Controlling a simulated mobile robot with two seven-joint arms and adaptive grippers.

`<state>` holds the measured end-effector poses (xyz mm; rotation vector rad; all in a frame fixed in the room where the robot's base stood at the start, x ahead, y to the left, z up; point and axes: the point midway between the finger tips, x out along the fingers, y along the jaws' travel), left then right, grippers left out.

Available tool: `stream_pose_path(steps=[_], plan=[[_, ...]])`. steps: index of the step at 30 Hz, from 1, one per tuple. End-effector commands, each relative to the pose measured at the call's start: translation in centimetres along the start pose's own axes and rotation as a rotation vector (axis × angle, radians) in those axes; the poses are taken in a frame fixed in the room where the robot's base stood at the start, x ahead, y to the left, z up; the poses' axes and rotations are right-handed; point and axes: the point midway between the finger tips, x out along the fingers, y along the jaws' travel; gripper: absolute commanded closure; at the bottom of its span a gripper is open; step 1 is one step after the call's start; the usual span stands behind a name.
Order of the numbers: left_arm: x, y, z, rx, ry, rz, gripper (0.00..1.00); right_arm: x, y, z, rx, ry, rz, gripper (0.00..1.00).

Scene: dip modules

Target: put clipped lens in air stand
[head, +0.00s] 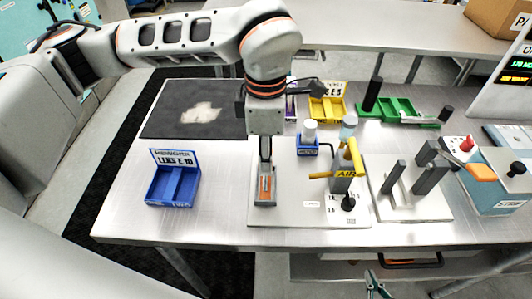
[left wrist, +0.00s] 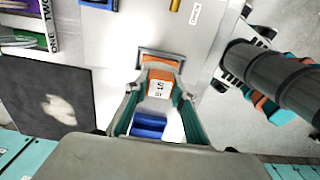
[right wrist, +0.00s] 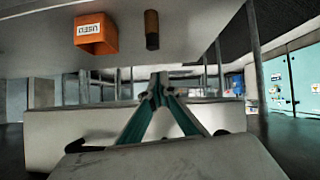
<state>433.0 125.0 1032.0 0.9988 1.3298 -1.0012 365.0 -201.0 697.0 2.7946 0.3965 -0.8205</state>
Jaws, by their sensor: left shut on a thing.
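My left gripper (head: 265,174) points down over the white plate, left of the air stand. Its fingers, also in the left wrist view (left wrist: 160,88), are shut on an orange piece (left wrist: 161,74) with a white label, apparently the clipped lens. It shows as orange in the head view (head: 265,184). A grey block (head: 265,200) frames it from below; whether they touch is unclear. The air stand (head: 343,184) is a grey block with a yellow "AIR" nozzle, to the right. My right gripper (head: 374,287) hangs below the table's front edge, its fingertips together and empty in the right wrist view (right wrist: 160,82).
A blue tray (head: 158,191) stands left of the plate. A small blue stand (head: 307,150) holds a white-topped item. A grey post fixture (head: 440,211) and grey-teal box (head: 497,200) stand right. An orange "USED" bin (right wrist: 96,42) is near the right gripper.

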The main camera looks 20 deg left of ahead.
Motion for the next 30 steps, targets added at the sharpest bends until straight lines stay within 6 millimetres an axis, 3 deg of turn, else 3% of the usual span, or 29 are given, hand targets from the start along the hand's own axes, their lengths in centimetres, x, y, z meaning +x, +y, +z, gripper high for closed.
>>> stream_pose_path(steps=[10, 11, 12, 25, 30], plan=[[0.4, 0.0, 0.0, 0.0, -0.001, 0.001, 1.0, 0.3, -0.1, 0.5, 0.0, -0.001, 0.0, 1.0], [0.3, 0.0, 0.0, 0.0, 0.0, 0.001, 0.68, 0.2, -0.1, 0.5, 0.0, -0.002, 0.0, 1.0], [0.2, 0.0, 0.0, 0.0, 0.0, 0.001, 0.59, 0.2, -0.1, 0.5, 0.0, -0.004, 0.0, 1.0], [-0.1, 0.0, 0.0, 0.001, -0.001, 0.0, 0.59, 0.0, 0.0, 0.2, 0.0, -0.004, 0.0, 1.0], [-2.3, 0.1, 0.1, 0.001, -0.003, 0.006, 0.59, 0.2, 0.0, 0.3, 0.0, 0.001, 0.0, 1.0]])
